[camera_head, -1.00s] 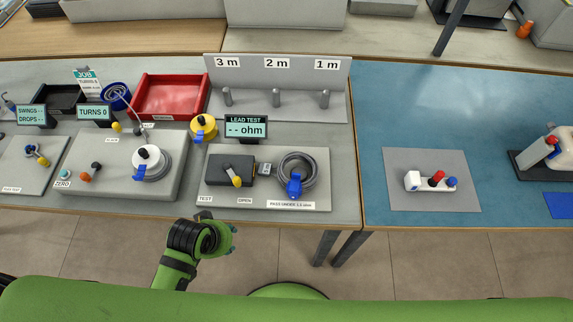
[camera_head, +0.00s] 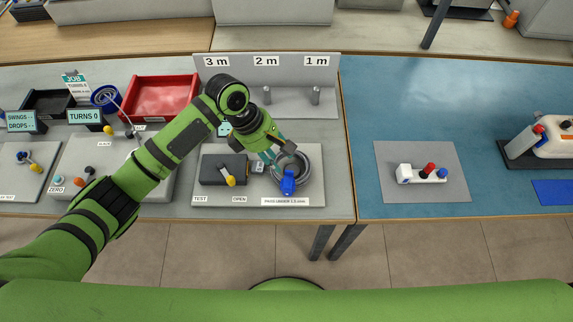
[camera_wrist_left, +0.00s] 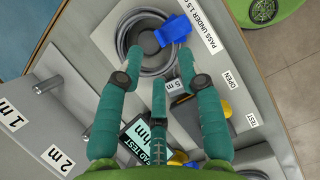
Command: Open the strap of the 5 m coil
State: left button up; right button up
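The grey cable coil (camera_head: 304,158) lies on the light-grey plate of the lead test, with a blue strap (camera_head: 288,184) on its near side. In the left wrist view the coil (camera_wrist_left: 127,38) is near the top and the blue strap (camera_wrist_left: 174,35) crosses its right side. A small 5 m tag (camera_wrist_left: 176,85) sits beside the coil. My left gripper (camera_head: 275,156) is above the coil's left edge. In the wrist view its green fingers (camera_wrist_left: 152,62) are spread apart and empty, below the strap in the picture. My right gripper is not in view.
A dark test box with a yellow-tipped lever (camera_head: 230,180) is left of the coil. The stand with 3 m, 2 m and 1 m pegs (camera_head: 316,95) is behind. A red tray (camera_head: 160,97) is farther left.

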aim_at(288, 178)
pick_arm(q)
jog(key=shift+w+a+r+n, duration=0.1)
jog(key=shift+w+a+n, duration=0.05)
jog(key=shift+w+n, duration=0.15)
jog(key=shift+s+f, duration=0.1)
jog(key=shift+f, duration=0.15)
jog(key=p+x, duration=0.1)
jog(key=x, duration=0.5)
jog(key=shift+f, duration=0.2)
grip_shut()
